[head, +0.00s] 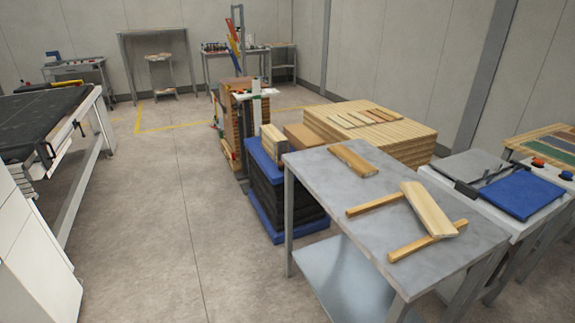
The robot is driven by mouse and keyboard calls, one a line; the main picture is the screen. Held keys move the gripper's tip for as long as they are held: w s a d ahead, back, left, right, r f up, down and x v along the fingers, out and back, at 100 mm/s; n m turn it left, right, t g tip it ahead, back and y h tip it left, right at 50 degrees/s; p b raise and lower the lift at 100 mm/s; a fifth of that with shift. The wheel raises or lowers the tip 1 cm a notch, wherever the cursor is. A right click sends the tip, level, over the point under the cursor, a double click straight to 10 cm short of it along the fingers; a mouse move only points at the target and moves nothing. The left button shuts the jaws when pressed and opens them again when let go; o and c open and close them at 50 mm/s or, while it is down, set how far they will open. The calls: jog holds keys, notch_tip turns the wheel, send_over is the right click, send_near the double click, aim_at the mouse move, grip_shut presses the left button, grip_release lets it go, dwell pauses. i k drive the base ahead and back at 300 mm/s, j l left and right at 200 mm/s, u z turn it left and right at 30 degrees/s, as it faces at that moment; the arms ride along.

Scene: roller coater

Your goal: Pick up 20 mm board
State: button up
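Wooden boards lie on the grey metal table (315,180) at the right. A wider pale board (426,207) rests across two narrow wooden strips, one at its left (375,204) and one under its near end (410,248). A shorter, browner board (352,160) lies alone near the table's far edge. I see no thickness marks, so I cannot tell which is the 20 mm board. My gripper is not in view.
A stack of pale boards (425,135) and a blue-and-black stack (270,195) stand behind the table. A bench with a blue panel (521,194) is close at right. A dark-topped conveyor (40,123) is at left. The floor (170,200) between is clear.

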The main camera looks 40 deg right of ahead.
aim_at(361, 167)
jog(key=i+j+u, duration=0.35)
jog(key=i+j, duration=0.35)
jog(key=i+z, duration=0.35)
jog(key=i, duration=0.2)
jog(key=i+j+z, duration=0.15)
jog(key=i+z, duration=0.2)
jog(key=i, duration=0.2)
jog(key=i+l+z, duration=0.1)
jog(key=i+z, duration=0.6)
jog(key=z, duration=0.15)
jog(key=i+j+z, duration=0.15)
jog(key=i+z, duration=0.3)
jog(key=i+l+z, duration=0.1)
jog(key=z, duration=0.15)
jog(key=i+z, duration=0.3)
